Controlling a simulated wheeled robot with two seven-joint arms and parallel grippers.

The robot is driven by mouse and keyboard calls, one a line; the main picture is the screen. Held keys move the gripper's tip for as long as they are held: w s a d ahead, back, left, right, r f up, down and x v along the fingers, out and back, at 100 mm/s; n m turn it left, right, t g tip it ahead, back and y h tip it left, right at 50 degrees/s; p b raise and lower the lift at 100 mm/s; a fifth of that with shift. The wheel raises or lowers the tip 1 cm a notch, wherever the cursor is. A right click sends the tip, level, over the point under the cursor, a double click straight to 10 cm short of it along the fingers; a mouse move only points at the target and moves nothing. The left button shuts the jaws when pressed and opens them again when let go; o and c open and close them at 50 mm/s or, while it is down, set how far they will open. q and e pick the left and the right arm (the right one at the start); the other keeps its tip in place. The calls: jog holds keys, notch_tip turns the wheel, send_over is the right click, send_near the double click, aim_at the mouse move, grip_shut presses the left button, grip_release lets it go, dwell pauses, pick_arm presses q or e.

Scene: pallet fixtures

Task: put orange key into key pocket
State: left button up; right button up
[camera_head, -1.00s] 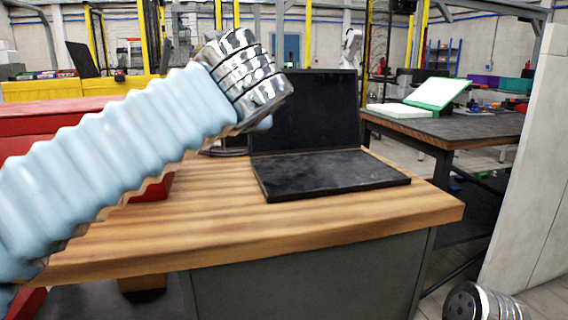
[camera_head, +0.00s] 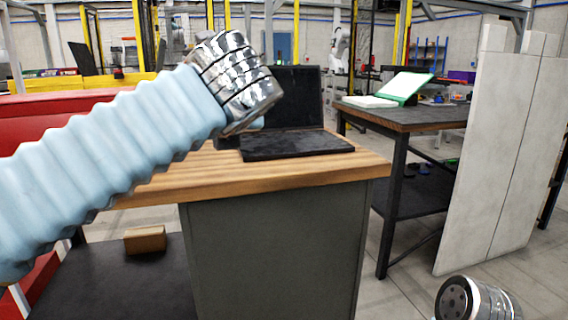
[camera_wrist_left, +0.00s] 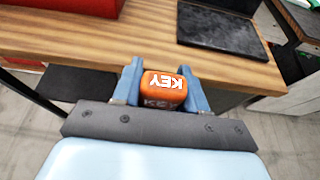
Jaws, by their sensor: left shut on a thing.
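The orange key (camera_wrist_left: 164,88) is a small block with white "KEY" lettering. My left gripper (camera_wrist_left: 163,84) is shut on it, with a blue finger on each side, in the left wrist view. The key is held in front of the wooden desk's edge in that view. In the head view my left arm comes in from the left and hides its own gripper and the key. A metallic end part of my right arm shows at the bottom right of the head view, but its gripper fingers are out of view. I cannot make out a key pocket.
A wooden desk (camera_head: 290,178) with a black open laptop-like case (camera_head: 296,146) stands ahead. A dark table (camera_head: 425,117) with a green-and-white thing (camera_head: 404,90) is behind to the right. A pale panel (camera_head: 500,150) stands at right. A small brown box (camera_head: 145,239) lies low at left.

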pick_arm(q)
jog(key=a+f, duration=0.3)
jog(key=f, duration=1.2)
jog(key=w+a+f, duration=0.1)
jog(key=a+f, duration=0.3)
jog(key=f, duration=1.1)
jog(key=a+f, duration=0.3)
jog(key=f, duration=1.2)
jog(key=shift+w+a, duration=0.35)
